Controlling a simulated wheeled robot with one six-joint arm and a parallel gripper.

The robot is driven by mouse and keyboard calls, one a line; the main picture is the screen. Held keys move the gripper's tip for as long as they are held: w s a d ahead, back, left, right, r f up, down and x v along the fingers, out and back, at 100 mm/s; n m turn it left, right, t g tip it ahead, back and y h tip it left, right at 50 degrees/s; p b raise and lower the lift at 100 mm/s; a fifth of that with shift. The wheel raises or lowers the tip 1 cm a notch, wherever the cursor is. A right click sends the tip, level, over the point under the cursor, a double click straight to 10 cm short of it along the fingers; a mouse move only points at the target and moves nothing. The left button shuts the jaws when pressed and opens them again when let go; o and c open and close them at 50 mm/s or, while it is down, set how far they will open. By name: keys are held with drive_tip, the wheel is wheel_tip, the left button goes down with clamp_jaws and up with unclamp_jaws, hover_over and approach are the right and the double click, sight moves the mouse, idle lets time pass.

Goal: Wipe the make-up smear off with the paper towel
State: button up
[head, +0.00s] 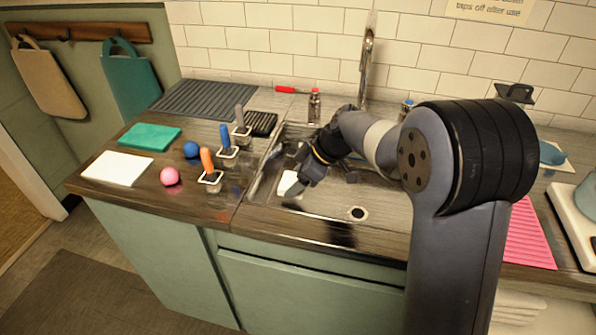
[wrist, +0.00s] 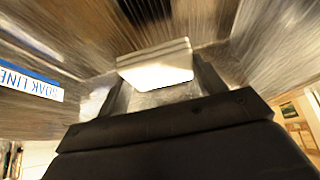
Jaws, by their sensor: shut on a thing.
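My gripper (head: 296,188) is low inside the steel sink (head: 385,205), at its left part. It is shut on a white folded paper towel (wrist: 155,66), which sits between the two fingers in the wrist view. The towel also shows as a small white block (head: 288,183) in the head view. Whether it touches the steel is hard to tell. I cannot make out a make-up smear for sure. A dark patch (head: 341,234) shows at the sink's front, and it may be a reflection or shadow.
A blue-and-white label (wrist: 30,83) is on the sink wall. Handled tools in holders (head: 228,152), a blue ball (head: 191,149), a pink ball (head: 170,176), a teal cloth (head: 150,137) and a white sheet (head: 117,168) occupy the left counter. A tap (head: 366,55) rises behind.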

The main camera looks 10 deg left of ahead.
drive_tip(key=shift+r+p, duration=0.5)
drive_tip(key=shift+r, duration=0.75)
